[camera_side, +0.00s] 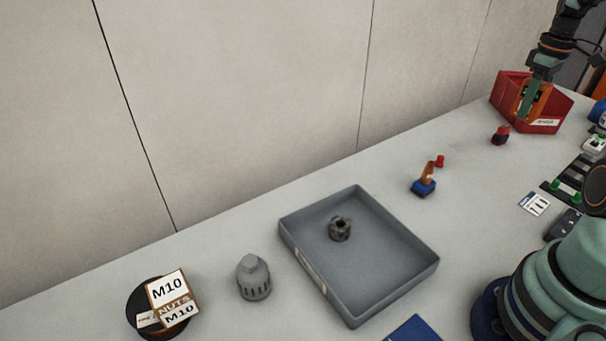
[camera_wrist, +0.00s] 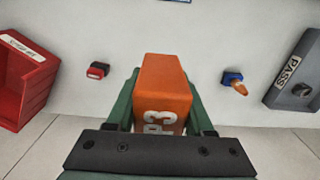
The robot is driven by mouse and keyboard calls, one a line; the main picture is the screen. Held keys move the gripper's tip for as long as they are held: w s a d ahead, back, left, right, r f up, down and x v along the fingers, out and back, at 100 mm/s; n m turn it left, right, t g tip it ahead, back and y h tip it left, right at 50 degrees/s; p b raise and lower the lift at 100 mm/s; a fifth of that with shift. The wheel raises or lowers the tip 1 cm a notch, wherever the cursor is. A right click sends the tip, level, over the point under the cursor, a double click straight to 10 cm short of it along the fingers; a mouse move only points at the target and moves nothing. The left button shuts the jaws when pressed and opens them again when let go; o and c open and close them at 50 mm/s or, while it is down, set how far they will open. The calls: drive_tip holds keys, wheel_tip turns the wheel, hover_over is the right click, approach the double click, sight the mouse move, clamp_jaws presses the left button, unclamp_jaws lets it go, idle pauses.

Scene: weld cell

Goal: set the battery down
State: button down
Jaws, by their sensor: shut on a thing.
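The battery is an orange block (camera_wrist: 163,85) with white "P3" lettering. My gripper (camera_wrist: 160,100) is shut on it, with a green finger along each side in the wrist view. In the side view my gripper (camera_side: 529,108) is at the upper right, overlapping the red bin, with a little orange of the battery showing beside the green finger. Most of the battery is hidden there. In the wrist view the battery is apart from the bin. I cannot tell its height above the bench.
A labelled red bin (camera_side: 552,123) is near the gripper. A red-and-black part (camera_side: 500,136) and a blue-and-orange part (camera_side: 424,187) stand on the bench. A grey tray (camera_side: 391,301) holds one dark part. Bench space between tray and bin is mostly clear.

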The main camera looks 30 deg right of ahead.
sight(496, 175)
wheel_tip(496, 175, down, 18)
drive_tip(key=shift+w+r, duration=0.1)
drive_tip(key=shift+r, duration=0.15)
drive_tip(key=shift+f, duration=0.1)
drive_tip(key=shift+c, duration=1.4)
unclamp_jaws()
wheel_tip(496, 175, up, 12)
drive_tip(key=w+a+r+t+h, duration=0.1)
drive_tip(key=w+a+r, duration=0.25)
drive_tip(key=a, duration=0.45)
drive_tip(key=w+a+r+t, duration=0.1)
drive_tip(key=w+a+r, duration=0.2)
drive_tip(key=a+r, duration=0.35)
drive_tip(key=s+a+r+t, duration=0.1)
drive_tip(key=s+a, duration=0.1)
drive_tip(key=a, duration=0.9)
drive_tip(key=s+a+r+t+y, duration=0.1)
drive_tip(key=s+a+t, duration=0.1)
drive_tip(key=a, duration=0.8)
drive_tip(key=shift+a+t, duration=0.3)
drive_tip(key=shift+a, duration=0.05)
